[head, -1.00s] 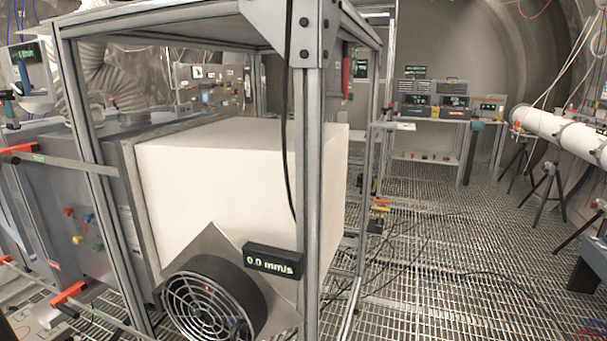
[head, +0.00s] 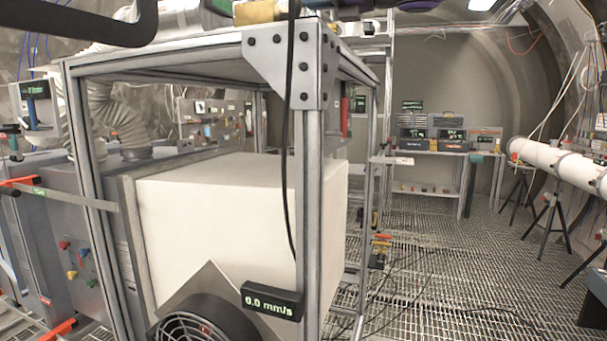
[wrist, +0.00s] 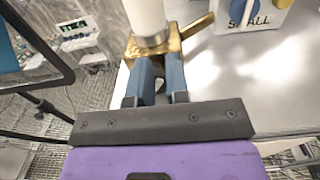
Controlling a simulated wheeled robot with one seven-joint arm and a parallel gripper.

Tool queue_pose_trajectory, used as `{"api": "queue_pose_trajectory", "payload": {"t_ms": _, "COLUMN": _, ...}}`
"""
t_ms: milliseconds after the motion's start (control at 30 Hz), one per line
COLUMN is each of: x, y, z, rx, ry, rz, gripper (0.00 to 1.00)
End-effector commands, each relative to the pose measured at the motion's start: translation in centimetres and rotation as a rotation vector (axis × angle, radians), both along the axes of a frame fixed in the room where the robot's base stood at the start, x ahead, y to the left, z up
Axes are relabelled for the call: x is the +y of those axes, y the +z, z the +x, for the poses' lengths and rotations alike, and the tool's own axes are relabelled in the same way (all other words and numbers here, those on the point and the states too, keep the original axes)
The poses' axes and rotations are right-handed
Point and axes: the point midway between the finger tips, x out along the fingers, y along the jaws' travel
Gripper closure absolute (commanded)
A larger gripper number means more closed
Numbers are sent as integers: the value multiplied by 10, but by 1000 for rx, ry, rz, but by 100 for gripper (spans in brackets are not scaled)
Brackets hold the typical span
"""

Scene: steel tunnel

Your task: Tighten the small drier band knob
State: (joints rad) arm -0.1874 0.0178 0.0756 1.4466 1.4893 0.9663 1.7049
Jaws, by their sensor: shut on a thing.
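In the wrist view my gripper (wrist: 162,72) has its two blue fingers shut on a brass band piece (wrist: 143,47) at the foot of a white upright cylinder (wrist: 149,18). The knob's own shape is mostly hidden at the fingertips. A brass arm (wrist: 197,27) sticks out to the right of the band. A white block marked SMALL (wrist: 268,18), with a blue round part, stands to the right, apart from the fingers. In the head view a brass part (head: 256,12) shows at the top edge above the frame; the fingers cannot be made out there.
A metal frame (head: 312,180) surrounds a large white box (head: 225,205). A fan (head: 205,322) and a display reading 0.0 mm/s (head: 272,300) are in front. A dark cable (head: 288,130) hangs down the post.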

Motion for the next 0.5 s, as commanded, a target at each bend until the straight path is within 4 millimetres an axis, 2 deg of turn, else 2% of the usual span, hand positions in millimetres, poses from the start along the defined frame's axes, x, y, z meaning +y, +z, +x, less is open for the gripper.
{"api": "queue_pose_trajectory", "payload": {"t_ms": 67, "x": -2, "y": -2, "z": 0, "rx": 3, "ry": 0, "rz": 2, "gripper": 100}}
{"api": "queue_pose_trajectory", "payload": {"t_ms": 500, "x": -47, "y": 1, "z": -16, "rx": -1, "ry": -2, "rz": 4, "gripper": 100}}
